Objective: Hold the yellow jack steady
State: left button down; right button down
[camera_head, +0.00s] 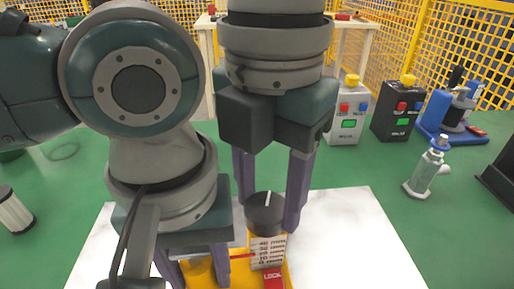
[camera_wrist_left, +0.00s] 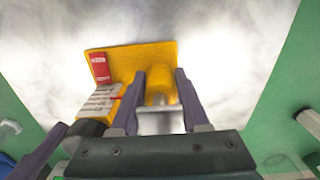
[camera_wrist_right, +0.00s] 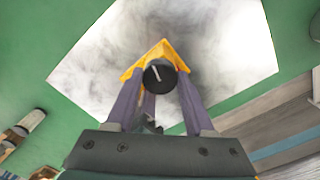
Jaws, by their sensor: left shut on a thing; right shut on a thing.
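The yellow jack (camera_head: 292,280) stands on a white marbled sheet (camera_head: 360,232), with a red LOCK tab (camera_head: 273,277), a white millimetre scale (camera_head: 266,251) and a black knob (camera_head: 265,210) on top. My left gripper (camera_head: 197,268) is shut on the jack's yellow cylinder (camera_wrist_left: 160,86), one finger on each side. My right gripper (camera_head: 270,218) comes from above and is shut on the knob end, its fingers flanking the black knob, which also shows in the right wrist view (camera_wrist_right: 159,74). My left arm hides part of the jack in the head view.
Two control boxes, one grey (camera_head: 347,112) and one black (camera_head: 397,110), stand at the back right beside a blue device (camera_head: 452,115). A clear bottle-like fitting (camera_head: 427,170) stands right of the sheet. A white cylinder (camera_head: 14,213) lies at left. The sheet's right side is clear.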

aim_at(269, 207)
jog(key=m, duration=0.6)
jog(key=shift+s+m, duration=0.1)
jog(key=shift+m, duration=0.3)
jog(key=m, duration=0.3)
jog(key=shift+m, duration=1.9)
jog(key=shift+c, duration=1.3)
grip_release()
notch_tip(269, 207, up, 12)
